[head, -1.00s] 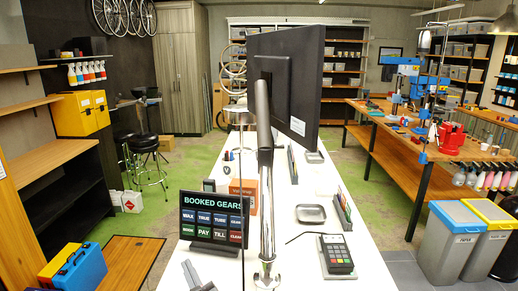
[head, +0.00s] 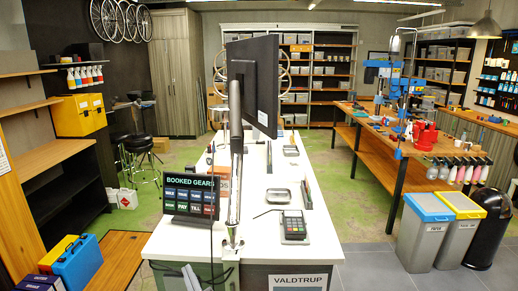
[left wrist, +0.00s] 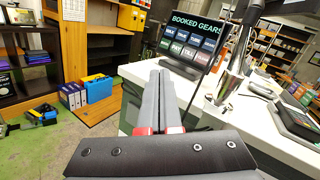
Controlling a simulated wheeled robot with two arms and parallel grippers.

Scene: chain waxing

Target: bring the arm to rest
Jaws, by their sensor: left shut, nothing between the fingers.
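My left gripper (head: 190,277) shows at the bottom of the head view, in front of the near end of the white counter. In the left wrist view its two grey fingers (left wrist: 166,98) lie side by side, closed with nothing between them. They point toward the counter and the booked-gears sign, apart from both as far as I can tell. My right gripper is in neither view.
The white counter (head: 262,212) carries the sign (head: 190,195), a card terminal (head: 293,225), a small tray (head: 279,196) and a monitor on a pole (head: 253,85). Bins (head: 425,233) stand right. Grey floor (head: 365,268) is clear.

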